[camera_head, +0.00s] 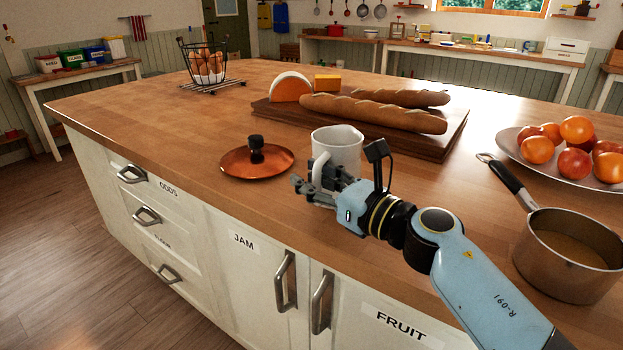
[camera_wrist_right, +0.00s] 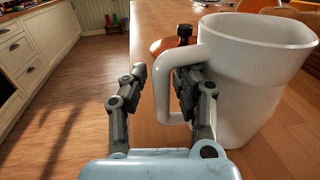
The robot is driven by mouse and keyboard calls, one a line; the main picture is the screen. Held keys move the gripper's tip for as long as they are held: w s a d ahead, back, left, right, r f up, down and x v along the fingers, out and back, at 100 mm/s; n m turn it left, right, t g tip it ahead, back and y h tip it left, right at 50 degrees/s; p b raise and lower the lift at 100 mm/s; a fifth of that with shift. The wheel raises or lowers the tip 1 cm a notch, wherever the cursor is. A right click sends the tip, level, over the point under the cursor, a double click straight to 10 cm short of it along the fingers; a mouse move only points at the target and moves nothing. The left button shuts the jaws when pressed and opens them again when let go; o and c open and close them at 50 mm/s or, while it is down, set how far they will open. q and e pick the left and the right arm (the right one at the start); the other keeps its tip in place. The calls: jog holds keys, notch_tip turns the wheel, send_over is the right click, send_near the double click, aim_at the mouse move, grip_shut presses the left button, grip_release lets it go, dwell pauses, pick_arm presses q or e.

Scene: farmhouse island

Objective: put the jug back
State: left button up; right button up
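The white jug (camera_head: 340,147) stands on the wooden island top near its front edge, its handle towards the lower left. My right gripper (camera_head: 312,188) is at the handle, in front of the jug. In the right wrist view the jug (camera_wrist_right: 255,75) is upright at the right. The handle (camera_wrist_right: 161,90) passes between the fingers of my right gripper (camera_wrist_right: 160,88). One finger is inside the handle loop and the other outside, with a gap between the outer finger and the handle. The fingers are open. My left gripper is not in view.
A copper lid (camera_head: 240,165) with a dark knob lies left of the jug. Behind is a cutting board (camera_head: 395,144) with baguettes and cheese. A saucepan (camera_head: 565,262) and a fruit platter (camera_head: 528,160) are at the right. The island's left part is mostly clear, with an egg basket (camera_head: 207,68).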

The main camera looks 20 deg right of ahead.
jog(key=shift+s+d+f, duration=0.1)
jog(key=shift+s+f, duration=0.1)
jog(key=shift+f, duration=0.1)
jog(key=v, duration=0.3)
jog(key=b+v, duration=0.1)
jog(key=v, duration=0.2)
jog(key=b+v, duration=0.1)
jog(key=v, duration=0.2)
jog(key=shift+s+d+f, duration=0.1)
jog(key=shift+d+f, duration=0.2)
jog(key=shift+s+d+r+b, duration=0.15)
jog(key=shift+s+d+b, duration=0.15)
jog(key=shift+s, duration=0.15)
jog(key=shift+a, duration=0.1)
jog(key=shift+o, duration=0.4)
jog(key=o, duration=1.3)
